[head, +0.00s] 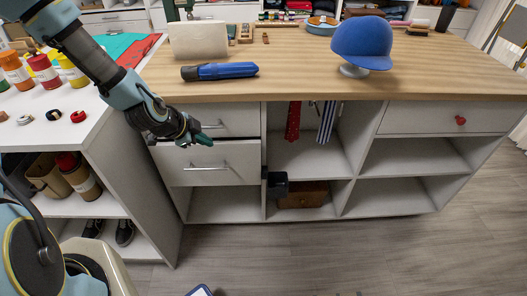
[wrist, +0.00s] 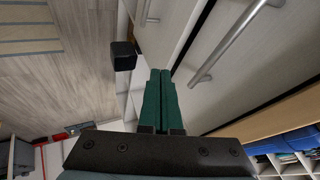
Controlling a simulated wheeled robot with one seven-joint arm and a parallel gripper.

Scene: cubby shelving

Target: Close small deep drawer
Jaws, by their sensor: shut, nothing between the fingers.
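The small deep drawer (head: 232,171) is the lower of two white drawers at the left of the wooden-topped unit in the head view. It has a bar handle and its front stands out slightly past the drawer above. Its front also shows in the wrist view (wrist: 180,22). My gripper (head: 208,141) is at the top edge of this drawer front, just below the upper drawer's handle. Its green fingers are together and empty in the wrist view (wrist: 160,74). I cannot tell whether the fingertips touch the front.
The upper drawer (head: 240,121) looks shut; its bar handle (wrist: 225,48) is near my fingers. A black box-shaped thing (head: 277,183) juts out right of the lower drawer. A white side shelf (head: 130,185) stands at left. The floor (head: 330,255) in front is largely clear.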

